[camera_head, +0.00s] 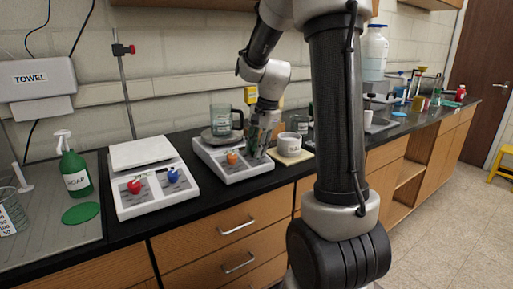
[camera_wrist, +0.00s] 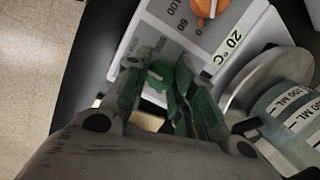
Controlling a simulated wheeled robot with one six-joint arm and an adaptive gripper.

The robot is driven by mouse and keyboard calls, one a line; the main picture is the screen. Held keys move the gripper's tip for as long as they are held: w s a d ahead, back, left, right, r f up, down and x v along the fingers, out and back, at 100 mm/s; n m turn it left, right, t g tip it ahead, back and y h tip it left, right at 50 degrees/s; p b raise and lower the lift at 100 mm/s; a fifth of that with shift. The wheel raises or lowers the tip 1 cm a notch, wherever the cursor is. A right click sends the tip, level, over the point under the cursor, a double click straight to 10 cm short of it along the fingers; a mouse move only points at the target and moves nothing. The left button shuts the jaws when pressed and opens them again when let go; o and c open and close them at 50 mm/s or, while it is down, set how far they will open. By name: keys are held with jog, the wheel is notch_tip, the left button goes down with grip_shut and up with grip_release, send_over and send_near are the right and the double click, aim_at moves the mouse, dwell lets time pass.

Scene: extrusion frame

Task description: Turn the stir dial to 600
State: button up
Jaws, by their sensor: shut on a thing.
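The hot plate (camera_head: 222,168) stands on the black bench with a glass beaker (camera_head: 220,121) on its round plate. My gripper (camera_head: 258,143) is at the right part of its front panel. In the wrist view, the gripper (camera_wrist: 158,82) has its green-grey fingers on both sides of a green dial (camera_wrist: 159,72), shut on it. This looks like the stir dial, but its pointer and most of its scale are hidden by the fingers. An orange dial (camera_head: 232,157) sits beside it on the same panel, and a "20 °C" display (camera_wrist: 231,42) shows near it.
A second device (camera_head: 153,190) with red and blue knobs stands to the left. A white mug-like cup (camera_head: 289,144) stands close right of the hot plate. A green spray bottle (camera_head: 75,170) and a stand rod (camera_head: 126,95) are further left. Drawers lie below the bench edge.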

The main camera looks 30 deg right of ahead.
aim_at(264, 159)
jog(key=o, duration=1)
jog(key=shift+o, duration=0.2)
jog(key=v, duration=1.2)
jog(key=shift+w, duration=0.1)
